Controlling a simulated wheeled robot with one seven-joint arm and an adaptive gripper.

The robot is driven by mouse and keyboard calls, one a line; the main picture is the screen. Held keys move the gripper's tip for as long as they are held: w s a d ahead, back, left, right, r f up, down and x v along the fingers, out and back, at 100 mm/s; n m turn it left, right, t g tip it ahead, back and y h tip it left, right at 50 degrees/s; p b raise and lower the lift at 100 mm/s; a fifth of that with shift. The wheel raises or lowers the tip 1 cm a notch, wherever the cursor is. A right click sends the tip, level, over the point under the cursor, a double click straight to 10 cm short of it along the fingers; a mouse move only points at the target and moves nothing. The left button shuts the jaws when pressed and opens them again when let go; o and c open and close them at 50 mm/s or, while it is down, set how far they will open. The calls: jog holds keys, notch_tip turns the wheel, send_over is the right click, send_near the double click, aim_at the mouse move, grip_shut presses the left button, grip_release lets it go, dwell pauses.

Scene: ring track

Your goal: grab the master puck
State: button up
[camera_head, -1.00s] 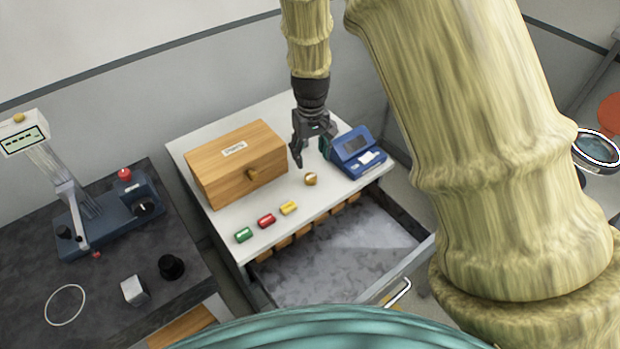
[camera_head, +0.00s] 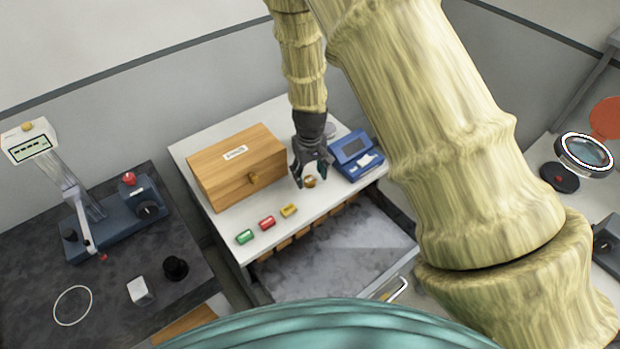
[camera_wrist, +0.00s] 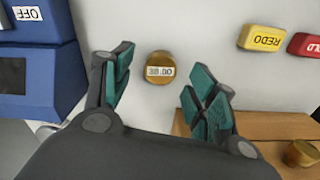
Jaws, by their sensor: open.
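The master puck appears to be the small round brass piece (camera_head: 309,182) on the white cabinet top, in front of the blue device. In the wrist view the brass puck (camera_wrist: 159,68) has a label that seems to read 38.00. It lies just beyond the fingertips, between their lines and slightly nearer the left finger. My gripper (camera_head: 312,179) is open, pointing down over the puck. In the wrist view its teal-padded fingers (camera_wrist: 160,78) are spread on either side, with nothing held.
A wooden box (camera_head: 236,168) stands left of the puck. A blue device (camera_head: 356,153) stands close on its right. Green (camera_head: 244,237), red (camera_head: 267,223) and yellow (camera_head: 289,210) tags lie front left. An open drawer (camera_head: 340,255) is below. A dark bench (camera_head: 110,290) holds a gauge stand.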

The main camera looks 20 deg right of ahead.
jog(key=shift+f, duration=0.85)
jog(key=c, duration=1.2)
jog(key=shift+c, duration=0.2)
jog(key=shift+r, duration=0.15)
